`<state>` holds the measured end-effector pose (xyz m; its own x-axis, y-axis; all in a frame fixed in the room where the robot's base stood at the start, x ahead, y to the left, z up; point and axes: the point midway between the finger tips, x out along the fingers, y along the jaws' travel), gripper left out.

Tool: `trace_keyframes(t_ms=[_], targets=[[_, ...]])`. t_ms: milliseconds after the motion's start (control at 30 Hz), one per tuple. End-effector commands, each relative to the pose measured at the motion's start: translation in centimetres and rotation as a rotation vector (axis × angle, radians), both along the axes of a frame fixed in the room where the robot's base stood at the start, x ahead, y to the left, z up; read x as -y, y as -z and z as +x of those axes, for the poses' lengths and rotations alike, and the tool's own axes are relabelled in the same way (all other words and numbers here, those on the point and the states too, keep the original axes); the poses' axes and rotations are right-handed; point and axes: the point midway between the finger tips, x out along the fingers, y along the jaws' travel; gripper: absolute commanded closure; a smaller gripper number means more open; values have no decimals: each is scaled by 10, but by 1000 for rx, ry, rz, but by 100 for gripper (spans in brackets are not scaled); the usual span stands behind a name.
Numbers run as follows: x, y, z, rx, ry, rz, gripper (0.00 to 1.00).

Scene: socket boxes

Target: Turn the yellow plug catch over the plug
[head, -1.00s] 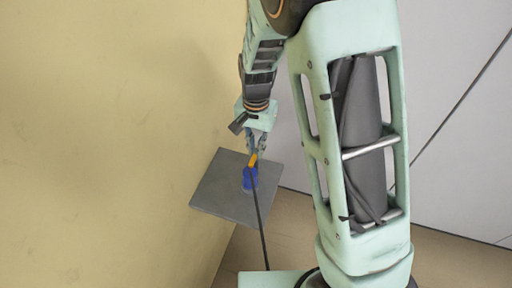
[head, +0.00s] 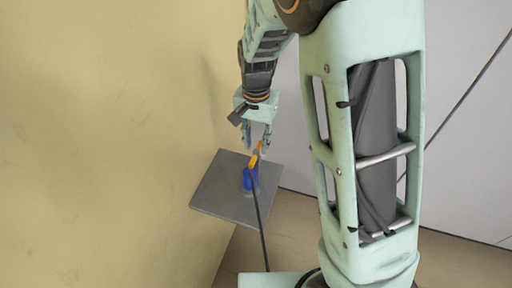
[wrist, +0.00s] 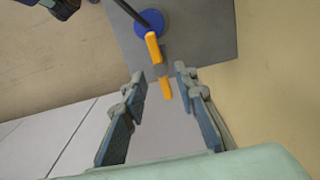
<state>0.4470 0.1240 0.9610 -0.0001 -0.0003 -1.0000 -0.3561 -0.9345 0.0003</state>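The yellow plug catch (head: 253,162) stands up from the top of a blue socket part (head: 250,180). In the wrist view the catch (wrist: 153,48) is a yellow bar beside the blue part (wrist: 150,22), with a small grey piece across its middle. A black cable (head: 262,229) runs to the blue part; the plug itself is not clearly distinguishable. My gripper (head: 256,142) is open and empty, just above and behind the catch. In the wrist view the catch's free end points into the gap between my spread fingers (wrist: 158,80), apart from both.
The blue part sits on a grey square plate (head: 215,190) against a yellowish wall (head: 110,140). Pale panels (head: 470,130) stand to the right, above a brown floor (head: 455,262). The cable crosses the front of the plate.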

Motion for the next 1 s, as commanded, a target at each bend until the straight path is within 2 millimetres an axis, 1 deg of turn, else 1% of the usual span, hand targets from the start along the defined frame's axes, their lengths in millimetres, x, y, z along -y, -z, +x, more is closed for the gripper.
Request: trace_keyframes(t_ms=[33, 200, 300, 400, 500, 600, 1000], targets=[[-1, -13, 2, 6, -1, 3, 73], [-1, -50, 2, 6, 0, 3, 73], [-1, -67, 1, 5, 0, 2, 73], [0, -79, 1, 4, 0, 2, 73], [0, -86, 1, 3, 0, 1, 73], [0, -89, 0, 1, 1, 1, 73], [0, -89, 0, 1, 1, 1, 73]])
